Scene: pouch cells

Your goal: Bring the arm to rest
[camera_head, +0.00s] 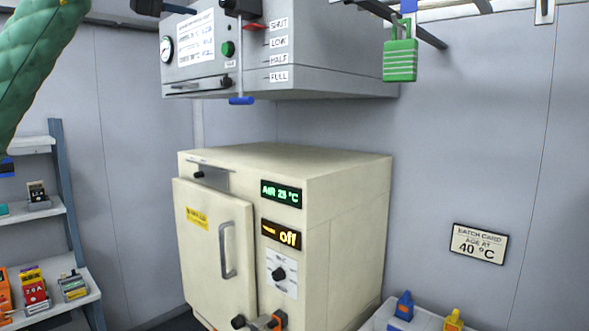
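Neither of my grippers shows clearly in the head view. A cream oven-like cabinet (340,215) stands in the middle. Its front door (215,260) has a grey handle (228,250) and looks shut or nearly so; I cannot tell which. Its upper display (281,194) reads "AIR 25 °C" and its lower display (281,235) reads "off". A dark dial (279,273) sits below them. A black and orange fitting (262,322) is cut off by the bottom edge; what it belongs to is unclear.
A grey overhead unit (320,55) hangs above the cabinet, with a green padlock (400,60) on a bar beside it. A green quilted shape (35,60) fills the upper left. Shelves (40,215) with small items stand left. A wall card (480,243) reads "40 °C".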

